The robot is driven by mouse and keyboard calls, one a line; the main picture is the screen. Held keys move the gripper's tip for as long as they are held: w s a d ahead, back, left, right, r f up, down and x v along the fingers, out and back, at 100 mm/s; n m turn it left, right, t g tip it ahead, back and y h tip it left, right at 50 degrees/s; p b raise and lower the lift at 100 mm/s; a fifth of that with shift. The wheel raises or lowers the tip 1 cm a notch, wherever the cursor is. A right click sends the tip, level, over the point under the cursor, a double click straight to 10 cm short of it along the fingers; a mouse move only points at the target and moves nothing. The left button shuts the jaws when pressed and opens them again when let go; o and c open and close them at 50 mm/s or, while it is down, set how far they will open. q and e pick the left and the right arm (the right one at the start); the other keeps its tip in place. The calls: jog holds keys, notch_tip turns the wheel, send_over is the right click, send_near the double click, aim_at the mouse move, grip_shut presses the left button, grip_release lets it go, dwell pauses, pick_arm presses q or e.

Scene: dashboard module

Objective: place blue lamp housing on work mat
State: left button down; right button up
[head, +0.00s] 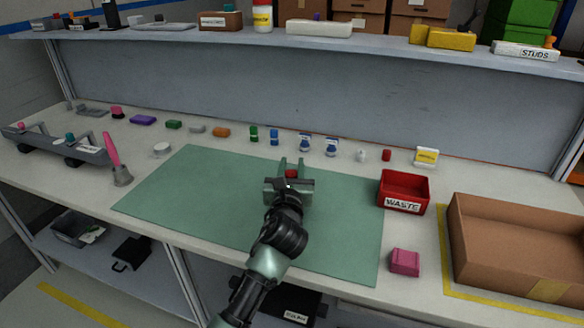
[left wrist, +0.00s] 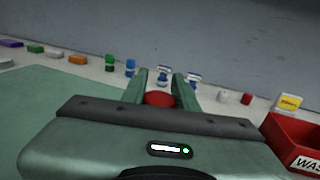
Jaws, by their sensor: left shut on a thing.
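My left gripper (head: 291,168) is over the green work mat (head: 190,205), near the mat's far edge. It is shut on a small red thing (head: 292,174), which also shows between the fingers in the left wrist view (left wrist: 160,99). Its lower part is hidden, so I cannot tell whether it touches the mat. A small blue block (head: 274,138) stands behind the mat; I cannot tell whether it is the blue lamp housing. Two blue-and-white pieces (head: 304,144) (head: 331,147) stand to its right. My right gripper is not in view.
A red waste bin (head: 404,188) and a pink block (head: 405,262) stand right of the mat. A cardboard box (head: 520,240) is at far right. Several small parts line the back. A grey rack (head: 60,150) and a pink-handled brush (head: 115,160) are at left. The mat's left half is clear.

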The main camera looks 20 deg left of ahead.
pick_arm(q)
jog(key=c, duration=1.1)
grip_release()
jog(key=shift+f, duration=0.1)
jog(key=shift+r, duration=0.2)
jog(key=v, duration=1.2)
